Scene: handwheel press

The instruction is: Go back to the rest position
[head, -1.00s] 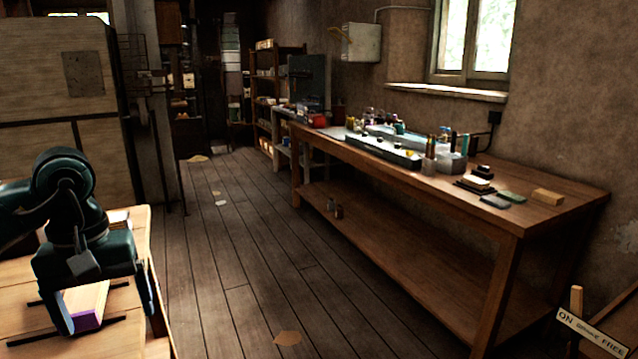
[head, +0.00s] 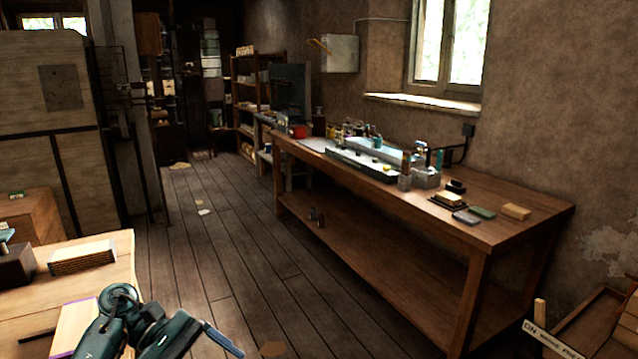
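My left gripper (head: 205,343) is at the bottom edge of the head view, low and to the left of centre. Its dark green arm parts are in front of the near wooden table (head: 105,280). One finger points down and to the right; the rest is cut off by the frame edge, so its opening is unclear. A pale block with a purple edge (head: 75,327) lies on this table, partly behind my arm. My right gripper is not in view.
A brick-like wooden block (head: 83,257) sits on the near table. A long workbench (head: 500,232) with trays, bottles and small blocks stands along the right wall. Plank floor (head: 215,260) between them is mostly clear. A sign (head: 550,340) stands at lower right.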

